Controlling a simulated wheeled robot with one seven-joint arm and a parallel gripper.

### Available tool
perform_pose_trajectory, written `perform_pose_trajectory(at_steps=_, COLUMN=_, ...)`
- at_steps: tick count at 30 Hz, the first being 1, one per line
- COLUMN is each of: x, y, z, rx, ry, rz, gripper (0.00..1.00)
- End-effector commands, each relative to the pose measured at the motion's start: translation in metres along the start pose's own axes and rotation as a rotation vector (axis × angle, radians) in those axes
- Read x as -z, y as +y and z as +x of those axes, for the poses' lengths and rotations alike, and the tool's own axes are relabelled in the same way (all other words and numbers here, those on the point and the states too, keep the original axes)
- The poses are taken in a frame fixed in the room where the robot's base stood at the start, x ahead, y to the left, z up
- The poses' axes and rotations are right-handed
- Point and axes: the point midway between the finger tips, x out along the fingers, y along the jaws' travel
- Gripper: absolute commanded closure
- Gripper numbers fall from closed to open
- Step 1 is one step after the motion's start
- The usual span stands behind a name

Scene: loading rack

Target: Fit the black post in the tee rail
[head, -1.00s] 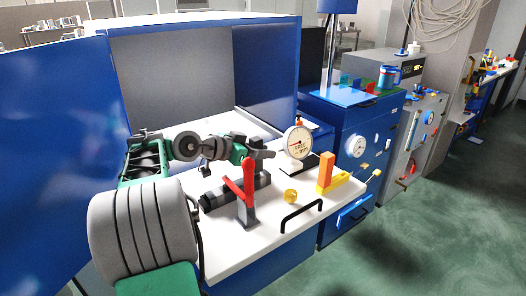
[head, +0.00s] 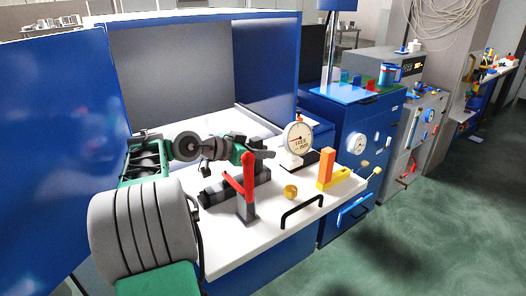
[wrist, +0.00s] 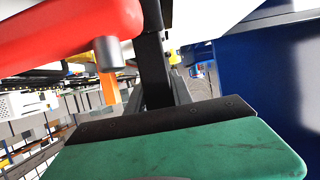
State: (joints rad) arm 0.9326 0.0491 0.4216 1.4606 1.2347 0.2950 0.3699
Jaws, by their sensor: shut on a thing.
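My gripper (head: 264,153) is over the white bench, at the end of my green and grey arm. In the wrist view it is shut on a dark upright bar, the black post (wrist: 153,72), which stands between the fingers beyond the green gripper body. The post's lower end is hidden there, and I cannot make it out in the head view. A dark grey and black rail (head: 213,194), apparently the tee rail, lies on the bench below the gripper, partly behind a red lever (head: 247,177). I cannot tell whether post and rail touch.
The red lever on its grey stand rises close to the gripper and fills the wrist view's upper left (wrist: 60,32). A dial gauge (head: 298,139), an orange and yellow block (head: 327,171), a brass knob (head: 290,191) and a black handle (head: 302,211) are to the right.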

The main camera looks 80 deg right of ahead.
Motion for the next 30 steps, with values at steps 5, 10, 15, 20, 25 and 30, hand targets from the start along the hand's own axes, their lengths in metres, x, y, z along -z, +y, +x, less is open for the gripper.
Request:
perform_pose_trajectory(at_steps=5, x=-0.003, y=0.000, z=0.001, rx=0.000, ry=0.001, rz=0.001, gripper=1.00)
perform_pose_trajectory(at_steps=10, x=-0.003, y=0.000, z=0.001, rx=0.000, ry=0.000, rz=0.001, gripper=0.63)
perform_pose_trajectory(at_steps=15, x=-0.003, y=0.000, z=0.001, rx=0.000, ry=0.000, rz=0.000, gripper=0.49)
perform_pose_trajectory(at_steps=20, x=-0.003, y=0.000, z=0.001, rx=0.000, ry=0.000, rz=0.000, gripper=0.48)
perform_pose_trajectory(at_steps=25, x=-0.004, y=-0.001, z=-0.004, rx=0.001, ry=0.000, rz=0.000, gripper=0.48)
perform_pose_trajectory(at_steps=30, x=-0.005, y=-0.002, z=-0.034, rx=0.005, ry=0.000, rz=0.000, gripper=0.48)
